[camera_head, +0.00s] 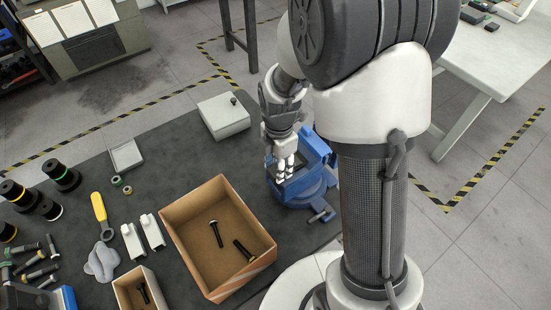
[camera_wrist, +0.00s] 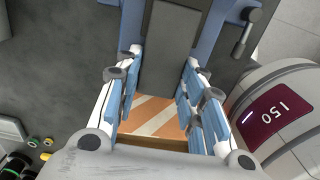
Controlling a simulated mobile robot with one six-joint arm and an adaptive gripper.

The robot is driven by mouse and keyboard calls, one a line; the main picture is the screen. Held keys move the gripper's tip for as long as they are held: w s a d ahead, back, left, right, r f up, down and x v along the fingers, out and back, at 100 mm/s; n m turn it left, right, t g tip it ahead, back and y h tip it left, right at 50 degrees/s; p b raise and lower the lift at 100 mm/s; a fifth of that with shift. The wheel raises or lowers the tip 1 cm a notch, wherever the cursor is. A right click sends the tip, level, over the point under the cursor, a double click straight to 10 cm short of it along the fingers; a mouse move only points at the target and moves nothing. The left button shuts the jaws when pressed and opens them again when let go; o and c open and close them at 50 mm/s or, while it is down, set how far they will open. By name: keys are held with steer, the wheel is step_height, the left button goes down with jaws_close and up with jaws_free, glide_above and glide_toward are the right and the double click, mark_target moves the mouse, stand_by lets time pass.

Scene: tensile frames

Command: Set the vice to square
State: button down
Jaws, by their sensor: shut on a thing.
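The blue vice (camera_head: 315,150) stands on the dark mat near its right edge, beside my column. My gripper (camera_head: 283,168) points down at it and partly covers its top. In the wrist view the blue vice body (camera_wrist: 208,38) fills the top, with a grey handle (camera_wrist: 245,32) on its right. The fingers of my gripper (camera_wrist: 162,72) reach up on both sides of the vice's dark grey middle part (camera_wrist: 168,45) and are shut on it. The exact contact at the tips is partly hidden. I cannot tell how square the vice sits.
A cardboard box (camera_head: 182,238) with dark bolts stands left of the vice; its striped side (camera_wrist: 155,117) shows between my fingers. A pale case (camera_head: 223,115) lies behind. A smaller box (camera_head: 124,293), white blocks (camera_head: 132,241) and loose bolts are further left.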

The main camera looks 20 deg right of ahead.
steer(key=c, duration=1)
jaws_free()
steer(key=shift+c, duration=0.2)
step_height(320, 180, up, 12)
